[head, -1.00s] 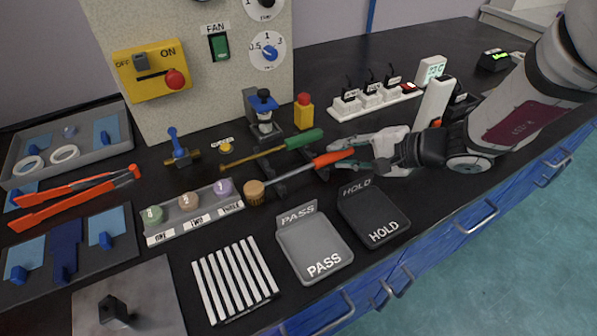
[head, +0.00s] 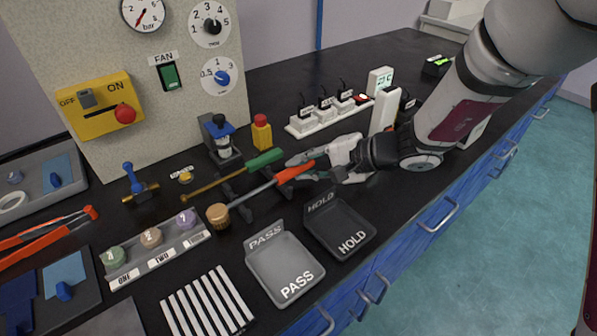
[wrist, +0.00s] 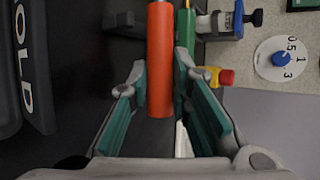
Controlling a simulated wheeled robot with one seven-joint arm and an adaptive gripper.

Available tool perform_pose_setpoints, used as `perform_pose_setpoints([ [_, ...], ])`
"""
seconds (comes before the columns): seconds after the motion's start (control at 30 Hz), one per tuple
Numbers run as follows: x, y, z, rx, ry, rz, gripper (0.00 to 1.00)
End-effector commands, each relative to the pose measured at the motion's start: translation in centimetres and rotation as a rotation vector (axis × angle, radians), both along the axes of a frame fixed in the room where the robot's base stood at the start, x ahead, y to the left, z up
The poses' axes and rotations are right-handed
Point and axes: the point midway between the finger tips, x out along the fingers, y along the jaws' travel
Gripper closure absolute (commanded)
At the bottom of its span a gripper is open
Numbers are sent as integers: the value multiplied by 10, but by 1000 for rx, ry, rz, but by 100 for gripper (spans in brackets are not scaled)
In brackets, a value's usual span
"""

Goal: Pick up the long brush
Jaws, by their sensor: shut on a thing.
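The long brush has an orange handle (head: 295,171), a grey shaft and a round tan head (head: 217,214). It lies over a dark rack on the black bench. My gripper (head: 314,170) is at the handle's right end, shut on it. In the wrist view the orange handle (wrist: 160,60) runs between the teal-padded fingers of my gripper (wrist: 160,85). I cannot tell if the brush is clear of the rack.
A green-handled tool (head: 264,160) lies close behind the brush on the same rack. PASS (head: 285,268) and HOLD (head: 339,230) trays stand in front. A rack of labelled pots (head: 155,250) is left of the brush head. A power strip (head: 327,119) stands behind my gripper.

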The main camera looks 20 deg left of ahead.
Motion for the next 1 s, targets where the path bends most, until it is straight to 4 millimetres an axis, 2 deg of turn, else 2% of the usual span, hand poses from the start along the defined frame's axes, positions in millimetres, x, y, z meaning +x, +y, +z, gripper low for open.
perform_pose_setpoints([
  [0.17, 1, 0, 28, 2, -5, 0, 100],
  [0.6, -90, -31, 32, 1, 0, 1, 100],
  [0.83, -126, -44, 36, 1, -1, 1, 100],
  [1.0, -133, -46, 39, 1, 4, 1, 100],
])
